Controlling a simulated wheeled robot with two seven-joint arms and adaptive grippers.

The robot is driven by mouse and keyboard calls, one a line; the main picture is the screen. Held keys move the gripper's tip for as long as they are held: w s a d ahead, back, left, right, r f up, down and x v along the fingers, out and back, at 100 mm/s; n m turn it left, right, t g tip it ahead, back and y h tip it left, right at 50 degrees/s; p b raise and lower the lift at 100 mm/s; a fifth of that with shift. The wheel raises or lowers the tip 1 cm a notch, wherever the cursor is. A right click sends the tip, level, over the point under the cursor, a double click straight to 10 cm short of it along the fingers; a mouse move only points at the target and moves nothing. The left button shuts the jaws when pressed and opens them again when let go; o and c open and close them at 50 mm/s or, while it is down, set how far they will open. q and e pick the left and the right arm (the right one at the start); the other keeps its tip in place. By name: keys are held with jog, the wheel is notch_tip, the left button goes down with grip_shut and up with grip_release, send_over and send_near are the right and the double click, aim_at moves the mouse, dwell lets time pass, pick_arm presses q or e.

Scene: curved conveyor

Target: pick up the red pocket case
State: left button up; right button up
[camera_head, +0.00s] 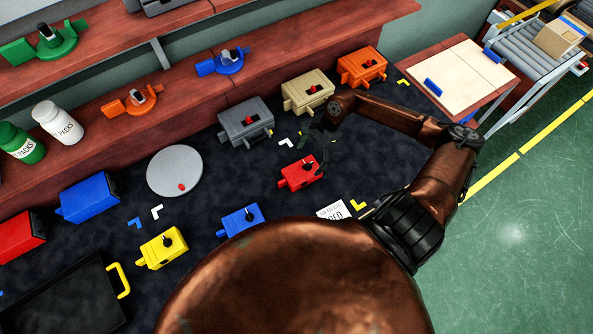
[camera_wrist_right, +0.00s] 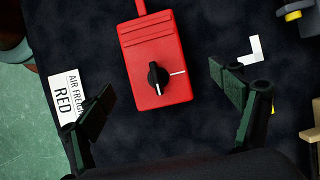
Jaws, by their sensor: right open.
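The red pocket case (camera_head: 299,174), a small red box with a black knob, lies on the dark mat toward the right. In the right wrist view the red pocket case (camera_wrist_right: 140,40) shows from above, with ridged lines and the black knob on its face. My right gripper (camera_head: 322,147) is above and beside it in the head view. In the wrist view the dark green fingers of my right gripper (camera_wrist_right: 162,97) are spread wide, one to each side of the case, with nothing between them held. My left gripper is not in view.
A blue case (camera_head: 240,220), a yellow case (camera_head: 162,248) and a grey box (camera_head: 246,121) lie around the red one. A tan box (camera_head: 308,91) and an orange box (camera_head: 361,66) sit further back. A printed card (camera_wrist_right: 67,95) lies left of the red case in the wrist view.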

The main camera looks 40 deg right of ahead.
aim_at(303, 169)
jog(key=shift+x, duration=0.9)
jog(key=x, duration=0.6)
jog(key=shift+s+a+f+p, duration=0.15)
jog(key=shift+s+a+p, duration=0.1)
jog(key=shift+a+p, duration=0.15)
jog(key=shift+c, duration=0.3)
jog(key=c, duration=1.3)
